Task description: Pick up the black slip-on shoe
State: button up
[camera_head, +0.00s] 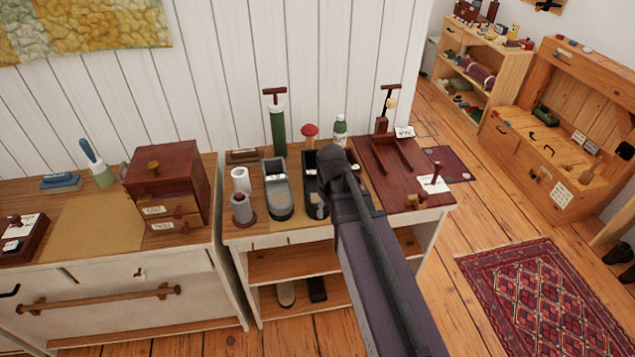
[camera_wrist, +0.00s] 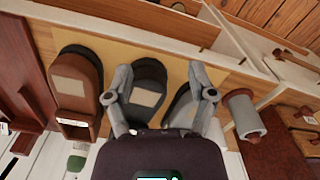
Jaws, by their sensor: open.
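The black slip-on shoe (camera_wrist: 150,75) lies on a tan mat in the wrist view, with a light label patch inside it. It shows partly in the head view (camera_head: 311,190), left of my arm, which hides some of it. My gripper (camera_wrist: 161,82) is open and empty above the shoes. In the wrist view, its left finger is between the black shoe and a brown shoe, and its right finger overlaps a grey shoe. My gripper body covers the near end of the black shoe. I cannot tell its exact height above the shoe.
The grey shoe (camera_head: 278,190) is close left of the black one. The brown shoe (camera_wrist: 76,85) is on the other side. Grey and white rolls (camera_head: 242,208), a green pump (camera_head: 277,128), a bottle (camera_head: 340,131) and a dark red tray (camera_head: 372,170) crowd the tabletop.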

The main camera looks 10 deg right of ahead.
jog(key=w+r+n+p, duration=0.3)
jog(key=w+n, duration=0.3)
jog(key=w, duration=0.5)
jog(key=w+r+n+p, duration=0.4)
jog(key=w+n, duration=0.3)
jog(key=w, duration=0.4)
jog(key=shift+w+r, duration=0.25)
jog(key=shift+r, duration=0.45)
jog(key=shift+d+f, duration=0.1)
jog(key=shift+f, duration=0.1)
jog(key=b, duration=0.8)
send_over(315, 171)
notch_tip(315, 171, down, 8)
jog(key=shift+s+f, duration=0.1)
jog(key=shift+f, duration=0.1)
jog(key=shift+s+f+b, duration=0.2)
jog(key=shift+f+b, duration=2.35)
jog(key=shift+b, duration=0.15)
jog(key=shift+c, duration=0.2)
